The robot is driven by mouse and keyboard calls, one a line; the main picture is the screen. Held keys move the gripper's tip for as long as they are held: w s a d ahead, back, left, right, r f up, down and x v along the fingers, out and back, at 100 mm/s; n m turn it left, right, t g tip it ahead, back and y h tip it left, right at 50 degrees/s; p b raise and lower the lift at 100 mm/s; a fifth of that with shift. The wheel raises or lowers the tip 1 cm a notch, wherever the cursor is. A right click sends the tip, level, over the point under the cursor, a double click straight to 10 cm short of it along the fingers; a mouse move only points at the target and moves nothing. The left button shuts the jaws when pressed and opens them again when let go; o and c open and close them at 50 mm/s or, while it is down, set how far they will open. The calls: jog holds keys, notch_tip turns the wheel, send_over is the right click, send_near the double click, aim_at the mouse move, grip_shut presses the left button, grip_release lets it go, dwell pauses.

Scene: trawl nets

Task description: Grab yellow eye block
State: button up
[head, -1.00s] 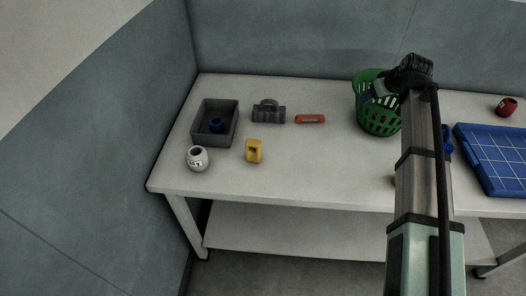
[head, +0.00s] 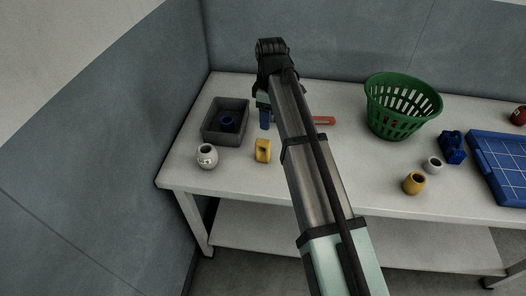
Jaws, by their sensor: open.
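The yellow eye block (head: 263,150) stands on the white table near its front left, just right of the white round jar. It is a small yellow block with a dark opening in its face. My gripper (head: 265,118) hangs behind the block, right of the grey bin, with a blue-tipped finger showing. It is apart from the block and open; most of it is hidden behind my arm.
A grey bin (head: 244,127) holding a blue ring (head: 227,123) and a white jar (head: 207,156) stand at left. An orange-red tool (head: 324,121) is partly behind my arm. A green basket (head: 386,127), yellow cup (head: 414,183), white cup (head: 433,165), blue block (head: 453,147) and blue board (head: 497,180) are at right.

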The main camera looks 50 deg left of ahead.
aim_at(263, 141)
jog(key=shift+s+a+f, duration=0.1)
jog(key=shift+s+f, duration=0.2)
jog(key=shift+f, duration=2)
jog(key=shift+s+f, duration=0.35)
jog(key=shift+f, duration=1.95)
jog(key=shift+s+a+f, duration=0.1)
jog(key=shift+s+f, duration=0.2)
jog(key=shift+f, duration=2)
jog(key=c, duration=1.1)
jog(key=shift+r, duration=0.15)
